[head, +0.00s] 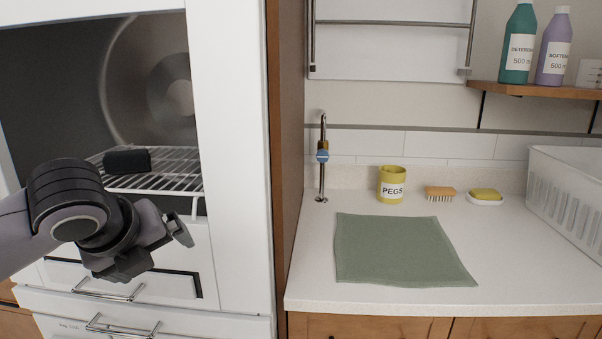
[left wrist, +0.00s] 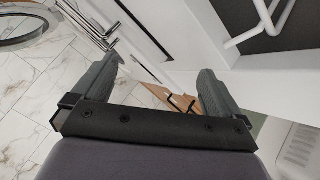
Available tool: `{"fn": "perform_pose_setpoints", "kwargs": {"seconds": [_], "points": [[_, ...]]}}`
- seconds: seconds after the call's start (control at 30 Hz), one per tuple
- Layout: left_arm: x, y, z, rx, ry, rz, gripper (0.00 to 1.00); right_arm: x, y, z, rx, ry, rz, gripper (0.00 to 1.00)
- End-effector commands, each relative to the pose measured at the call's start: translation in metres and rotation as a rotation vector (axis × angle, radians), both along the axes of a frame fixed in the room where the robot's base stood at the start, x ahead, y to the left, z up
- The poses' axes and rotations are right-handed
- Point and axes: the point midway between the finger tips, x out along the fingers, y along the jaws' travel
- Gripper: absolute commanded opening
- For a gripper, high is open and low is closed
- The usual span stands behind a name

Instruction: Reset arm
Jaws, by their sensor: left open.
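My left arm comes in from the left in the head view, and its gripper (head: 180,232) is in front of the open white cabinet. In the left wrist view the two grey fingers of the left gripper (left wrist: 160,85) stand wide apart with nothing between them. White cabinet front, metal handles and floor show beyond the fingers. My right gripper is not in either view.
A wire rack (head: 165,182) with a black object (head: 127,161) is in the cabinet close behind the gripper. Drawer handles (head: 108,289) are below. Right, the counter holds a green cloth (head: 395,250), yellow pegs pot (head: 391,185), brush (head: 439,194) and white basket (head: 570,195).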

Motion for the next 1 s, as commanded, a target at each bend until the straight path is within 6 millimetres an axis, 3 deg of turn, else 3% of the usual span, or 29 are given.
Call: {"fn": "perform_pose_setpoints", "kwargs": {"seconds": [0.1, 0.5, 0.73, 1.0], "points": [[-0.009, -0.024, -0.036, -0.126, 0.029, 0.051, 1.0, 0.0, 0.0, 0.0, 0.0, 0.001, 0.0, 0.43], [-0.055, -0.073, -0.127, -0.582, 0.149, 0.383, 1.0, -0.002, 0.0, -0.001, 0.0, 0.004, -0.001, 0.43], [-0.089, -0.08, -0.171, -0.829, 0.233, 0.681, 1.0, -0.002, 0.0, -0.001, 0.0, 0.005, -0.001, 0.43], [-0.136, -0.066, -0.22, -1.058, 0.303, 1.131, 1.0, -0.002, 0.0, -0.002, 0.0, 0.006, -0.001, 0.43]]}}
